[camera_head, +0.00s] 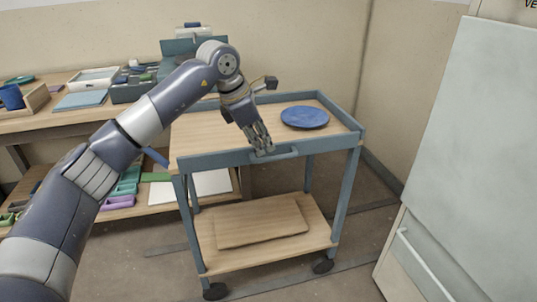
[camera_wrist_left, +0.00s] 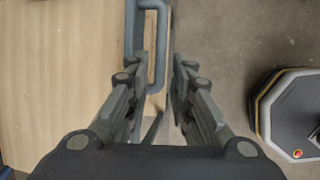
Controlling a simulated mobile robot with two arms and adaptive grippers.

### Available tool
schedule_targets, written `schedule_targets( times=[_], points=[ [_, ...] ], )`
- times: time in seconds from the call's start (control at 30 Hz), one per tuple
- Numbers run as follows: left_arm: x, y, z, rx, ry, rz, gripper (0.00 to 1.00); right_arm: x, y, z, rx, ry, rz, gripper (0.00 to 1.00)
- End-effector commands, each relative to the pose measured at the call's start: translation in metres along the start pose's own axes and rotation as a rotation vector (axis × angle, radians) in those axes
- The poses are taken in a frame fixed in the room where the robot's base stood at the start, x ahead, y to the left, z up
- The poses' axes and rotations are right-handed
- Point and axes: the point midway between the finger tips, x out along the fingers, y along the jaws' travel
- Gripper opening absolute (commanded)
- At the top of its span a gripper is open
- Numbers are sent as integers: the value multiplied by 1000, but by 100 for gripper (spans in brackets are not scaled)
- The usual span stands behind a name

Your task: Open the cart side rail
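The cart (camera_head: 290,180) has a blue-grey frame and a wooden top. Its near side rail (camera_head: 325,147) runs upright along the front edge of the top. A bar handle (camera_head: 285,154) sits on this rail, and it shows at the top of the left wrist view (camera_wrist_left: 160,50). My left gripper (camera_head: 264,150) reaches down from above at the handle's left part. In the wrist view its fingers (camera_wrist_left: 161,62) are parted, one on each side of the handle's outer bar. A narrow gap shows; finger contact is unclear. My right gripper is in neither view.
A blue plate (camera_head: 305,117) lies on the cart top. A board (camera_head: 262,222) lies on the lower shelf. A workbench (camera_head: 60,119) with trays and boxes stands behind left. A pale cabinet (camera_head: 465,150) stands at right. Floor before the cart is clear.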

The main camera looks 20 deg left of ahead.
Motion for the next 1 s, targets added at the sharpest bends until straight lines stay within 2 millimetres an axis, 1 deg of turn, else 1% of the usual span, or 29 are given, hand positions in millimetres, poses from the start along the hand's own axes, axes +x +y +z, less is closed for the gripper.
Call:
schedule_targets(
  times=[0.03,0.1,0.2,0.3,0.43,0.67,0.77,1.0],
  points=[
    [13,-1,-1,-1,1,-3,21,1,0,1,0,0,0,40],
    [24,-1,-1,-1,1,-2,21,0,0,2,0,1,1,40],
    [37,-1,0,-2,-1,-3,21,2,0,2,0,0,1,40],
    [45,0,0,-1,-2,-1,21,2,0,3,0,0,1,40],
    [50,0,0,-1,-2,0,21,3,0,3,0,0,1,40],
    [50,0,0,-1,-2,0,21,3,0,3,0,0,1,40],
    [50,0,0,-1,-2,0,1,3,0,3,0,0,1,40],
    [50,0,0,-1,-2,0,0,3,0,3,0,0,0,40]
  ],
)
